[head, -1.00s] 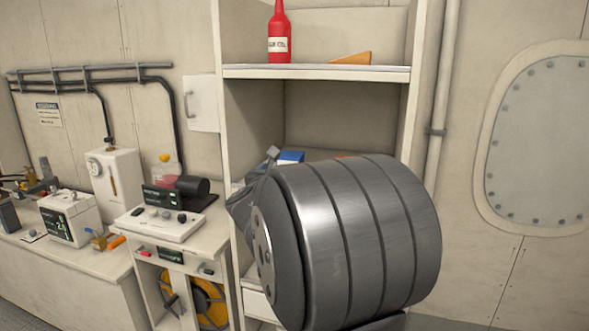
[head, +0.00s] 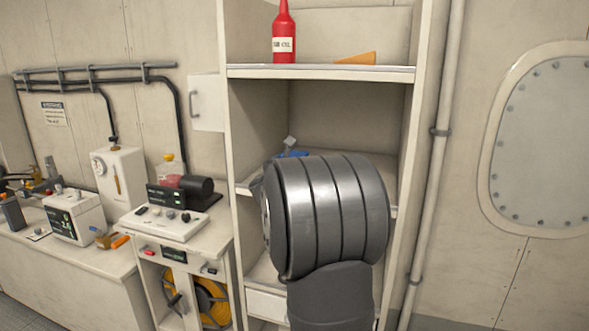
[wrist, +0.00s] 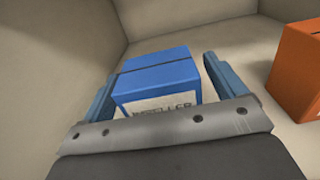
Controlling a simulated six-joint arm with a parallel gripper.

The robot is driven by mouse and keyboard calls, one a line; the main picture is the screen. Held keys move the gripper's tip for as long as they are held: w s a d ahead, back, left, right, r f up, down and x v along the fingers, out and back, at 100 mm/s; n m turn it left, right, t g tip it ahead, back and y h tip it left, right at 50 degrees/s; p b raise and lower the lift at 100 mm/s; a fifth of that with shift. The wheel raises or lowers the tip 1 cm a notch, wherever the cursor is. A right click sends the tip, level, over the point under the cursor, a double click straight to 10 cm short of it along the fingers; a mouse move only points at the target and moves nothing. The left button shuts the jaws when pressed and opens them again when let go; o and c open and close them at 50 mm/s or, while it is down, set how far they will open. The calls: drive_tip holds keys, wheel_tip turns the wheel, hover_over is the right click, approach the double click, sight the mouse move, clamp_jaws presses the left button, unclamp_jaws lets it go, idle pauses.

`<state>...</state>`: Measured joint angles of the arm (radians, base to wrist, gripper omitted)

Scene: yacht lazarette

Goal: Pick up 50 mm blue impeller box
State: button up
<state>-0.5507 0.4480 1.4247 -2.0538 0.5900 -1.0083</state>
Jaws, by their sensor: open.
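The blue impeller box (wrist: 158,82) stands on a shelf, with a white label reading "IMPELLER" on its near face. In the wrist view my gripper (wrist: 160,80) is open, with one blue-grey finger on each side of the box. The left finger is close to the box side, and a small gap shows at the right finger. I cannot tell whether either finger touches it. The lower part of the label is hidden by my gripper's body. In the head view my arm covers most of that shelf, and only a bit of blue (head: 292,154) shows above it.
An orange box (wrist: 298,72) stands on the same shelf to the right, apart from my gripper. Shelf walls close in at the left and back. A red bottle (head: 284,36) and an orange wedge (head: 356,58) are on the shelf above. A bench with instruments is at the left.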

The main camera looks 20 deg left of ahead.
drive_tip(key=c, duration=1.1)
